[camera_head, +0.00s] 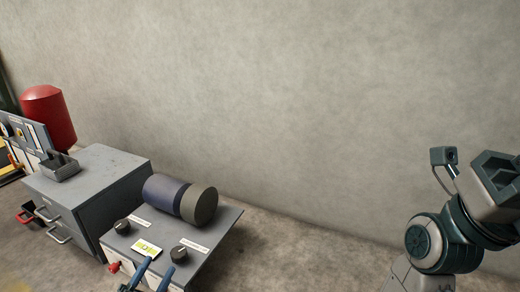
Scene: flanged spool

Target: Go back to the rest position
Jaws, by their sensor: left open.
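The spool (165,194) is a dark blue drum with a wider grey-olive round end (200,205) on its right. It lies on its side on top of a grey control stand (225,226). My left gripper (159,265) shows at the bottom edge as two blue fingers, spread apart with nothing seen between them. It is in front of the stand's near side, below the spool and apart from it. My right arm (430,243) comes in at the right edge, in teal and grey, with its fingers not visible.
The stand carries two black knobs (122,227) and a small yellow-green display (146,248). A grey drawer cabinet (100,170) with a small dark tray (61,167) stands to the left. A red tank (48,115) is behind it. The floor right of the stand is clear, along a bare wall.

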